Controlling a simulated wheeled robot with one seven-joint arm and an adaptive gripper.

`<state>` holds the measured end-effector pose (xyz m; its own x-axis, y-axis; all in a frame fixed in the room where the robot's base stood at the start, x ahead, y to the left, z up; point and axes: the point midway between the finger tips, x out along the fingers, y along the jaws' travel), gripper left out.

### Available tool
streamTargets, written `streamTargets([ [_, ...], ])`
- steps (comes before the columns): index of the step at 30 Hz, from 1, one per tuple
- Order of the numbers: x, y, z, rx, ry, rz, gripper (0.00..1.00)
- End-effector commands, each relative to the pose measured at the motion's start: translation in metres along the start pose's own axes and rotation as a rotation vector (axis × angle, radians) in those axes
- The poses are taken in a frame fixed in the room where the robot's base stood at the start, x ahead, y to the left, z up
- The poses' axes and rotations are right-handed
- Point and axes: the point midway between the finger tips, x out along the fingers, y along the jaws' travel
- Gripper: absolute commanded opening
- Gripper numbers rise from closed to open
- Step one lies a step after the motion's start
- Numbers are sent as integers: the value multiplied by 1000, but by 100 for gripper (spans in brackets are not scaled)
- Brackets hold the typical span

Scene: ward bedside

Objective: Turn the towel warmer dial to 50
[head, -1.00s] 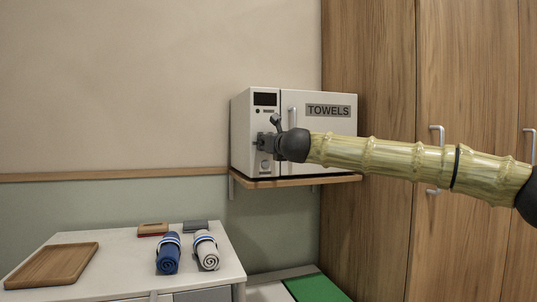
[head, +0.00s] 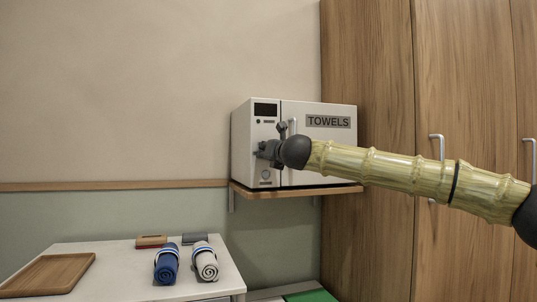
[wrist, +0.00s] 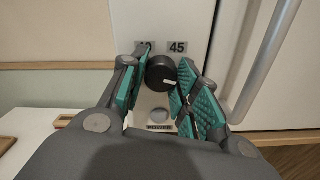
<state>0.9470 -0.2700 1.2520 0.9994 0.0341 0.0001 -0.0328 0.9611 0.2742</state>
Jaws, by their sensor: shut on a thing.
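The towel warmer (head: 318,150) is a white box with a "TOWELS" sign on its door, standing on a wooden wall shelf. Its dial (wrist: 158,68) is a dark round knob with a white mark, which points to the right in the wrist view. A "45" label (wrist: 177,47) shows above right of the dial. Another label (wrist: 143,47) at upper left is partly hidden by a finger. My gripper (wrist: 163,75) has its green-padded fingers on both sides of the dial and is shut on it. In the head view, my gripper (head: 266,149) covers the dial.
A vertical door handle (wrist: 264,62) stands close to the right of my fingers. A round button (wrist: 159,115) sits below the dial. A white cabinet top (head: 120,270) at lower left holds a wooden tray (head: 48,275), a blue rolled towel (head: 167,264) and a white rolled towel (head: 205,262).

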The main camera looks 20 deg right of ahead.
Motion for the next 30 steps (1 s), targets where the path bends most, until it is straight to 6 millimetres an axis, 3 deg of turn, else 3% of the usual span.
streamTargets([
  [1, 1, -1, -3, 0, 3, -2, 7],
  [2, 1, -1, -3, 0, 3, -2, 36],
  [5, 0, -1, -2, 0, 3, -1, 52],
  [17, -4, 0, -1, -1, 1, 1, 52],
  [23, -30, 0, 0, 0, -1, 1, 52],
  [30, -74, -1, 0, 0, 0, 0, 52],
])
